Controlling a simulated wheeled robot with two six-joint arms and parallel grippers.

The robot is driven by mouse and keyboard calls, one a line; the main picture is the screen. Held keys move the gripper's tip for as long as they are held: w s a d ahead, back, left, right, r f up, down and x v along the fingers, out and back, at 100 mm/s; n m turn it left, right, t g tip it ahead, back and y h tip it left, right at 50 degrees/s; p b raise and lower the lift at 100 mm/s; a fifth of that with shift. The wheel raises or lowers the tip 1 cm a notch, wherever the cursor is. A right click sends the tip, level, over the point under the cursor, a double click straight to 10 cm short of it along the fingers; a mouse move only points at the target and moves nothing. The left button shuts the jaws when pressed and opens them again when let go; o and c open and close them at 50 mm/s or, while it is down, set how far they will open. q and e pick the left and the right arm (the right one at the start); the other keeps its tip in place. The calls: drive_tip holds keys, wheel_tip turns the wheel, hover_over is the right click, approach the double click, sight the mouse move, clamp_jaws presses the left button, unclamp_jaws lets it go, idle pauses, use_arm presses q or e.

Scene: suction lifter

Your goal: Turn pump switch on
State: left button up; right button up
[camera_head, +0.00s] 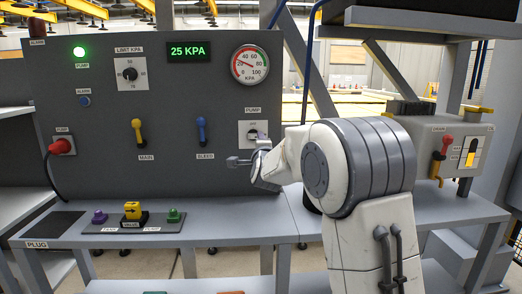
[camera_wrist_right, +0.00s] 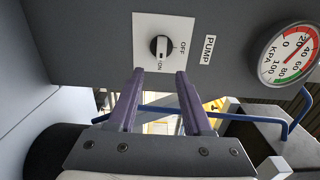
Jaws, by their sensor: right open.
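The pump switch (camera_head: 252,134) is a round black knob on a white plate, on the grey panel below the gauge. In the right wrist view the knob (camera_wrist_right: 160,47) has a pale bar that lies up and down in the picture, its lower end by the word ON. OFF is printed to the right of it. My right gripper (camera_head: 236,161) is open and empty, just below and left of the switch. In its wrist view the fingertips (camera_wrist_right: 159,73) sit below the knob, apart from it. My left gripper is not in view.
The green pump light (camera_head: 79,52) is lit and the display (camera_head: 188,50) reads 25 KPA. Yellow main (camera_head: 138,131) and blue bleed (camera_head: 201,130) levers stand left of the switch. The round gauge (camera_head: 250,64) is above. A bench (camera_head: 250,218) runs below the panel.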

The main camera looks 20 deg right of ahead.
drive_tip(key=shift+v, duration=1.8)
drive_tip(key=s+a+f+n+g+y, duration=0.4)
drive_tip(key=s+a+f+n, duration=0.4)
drive_tip(key=a, duration=0.4)
drive_tip(key=s+a+f+n+g+y, duration=0.4)
drive_tip(key=s+a+f+n, duration=0.25)
drive_tip(key=s+a, duration=0.35)
drive_tip(key=s+f+n+g+h, duration=0.1)
drive_tip(key=s+f+n+g, duration=0.2)
drive_tip(key=s+n, duration=0.35)
drive_tip(key=s+f+n+g, duration=0.3)
drive_tip(key=s, duration=0.7)
drive_tip(key=s+f+n+g+h, duration=0.1)
drive_tip(key=s+f+n+g, duration=0.25)
drive_tip(key=s, duration=0.55)
wheel_tip(320, 180, up, 23)
drive_tip(key=s+n+p, duration=0.1)
drive_tip(key=p, duration=2.1)
drive_tip(key=shift+f, duration=0.2)
